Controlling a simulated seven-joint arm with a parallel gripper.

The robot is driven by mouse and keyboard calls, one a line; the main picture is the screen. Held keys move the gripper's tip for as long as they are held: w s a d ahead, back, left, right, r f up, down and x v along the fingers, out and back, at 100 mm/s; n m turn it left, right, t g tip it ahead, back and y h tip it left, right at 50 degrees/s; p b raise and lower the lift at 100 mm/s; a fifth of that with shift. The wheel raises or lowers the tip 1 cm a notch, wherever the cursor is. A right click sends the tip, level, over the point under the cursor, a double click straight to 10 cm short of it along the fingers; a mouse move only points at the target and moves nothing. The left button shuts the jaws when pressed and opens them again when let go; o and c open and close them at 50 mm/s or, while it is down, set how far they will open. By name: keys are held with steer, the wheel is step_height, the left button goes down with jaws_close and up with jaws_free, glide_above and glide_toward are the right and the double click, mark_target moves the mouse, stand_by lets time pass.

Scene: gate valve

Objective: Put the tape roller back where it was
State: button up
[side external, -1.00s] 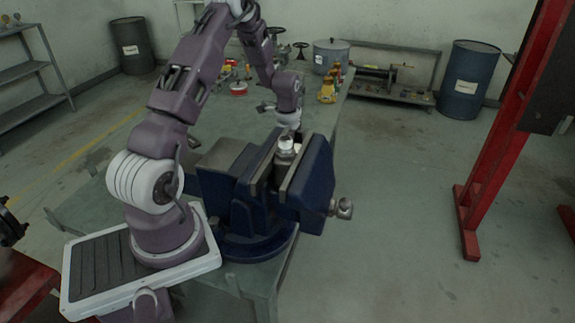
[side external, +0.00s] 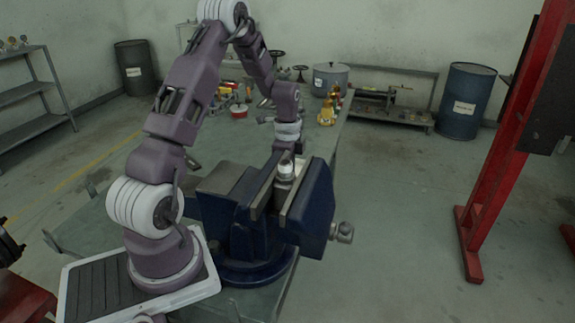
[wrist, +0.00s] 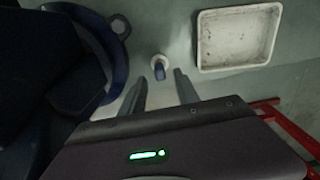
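In the wrist view, a small round white piece with a blue part (wrist: 158,68) rests on the green-grey surface just beyond my fingertips. It may be the tape roller, but it is too small and dark to be sure. My gripper (wrist: 160,84) has its two fingers apart, with bare gaps on both sides of this piece, and grips nothing that I can see. In the side external view, my wrist hangs just behind the blue vise (side external: 233,222), which hides my fingertips. I cannot pick out the tape roller there.
The vise has a light-topped metal part (side external: 286,170) between its jaws. In the wrist view, a shallow white tray (wrist: 203,40) lies to the right. Small parts, a red-and-white tin (side external: 239,111) and a grey pot (side external: 331,78) stand on the far bench.

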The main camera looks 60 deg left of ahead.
step_height(320, 180, up, 8)
steer(key=w+d+r+n+t+y, duration=0.1)
steer(key=w+d+r+n+t, duration=0.15)
steer(key=d+r+n, duration=0.7)
steer(key=s+d+r+t, duration=0.1)
steer(key=s+d+r, duration=0.2)
steer(key=s+d, duration=0.5)
steer(key=s+d+r+t+h, duration=0.1)
steer(key=s+d+r+t, duration=0.1)
steer(key=s+d, duration=0.6)
steer(key=s+r, duration=0.1)
steer(key=s, duration=0.5)
steer(key=shift+s+d, duration=0.15)
steer(key=shift+s, duration=0.1)
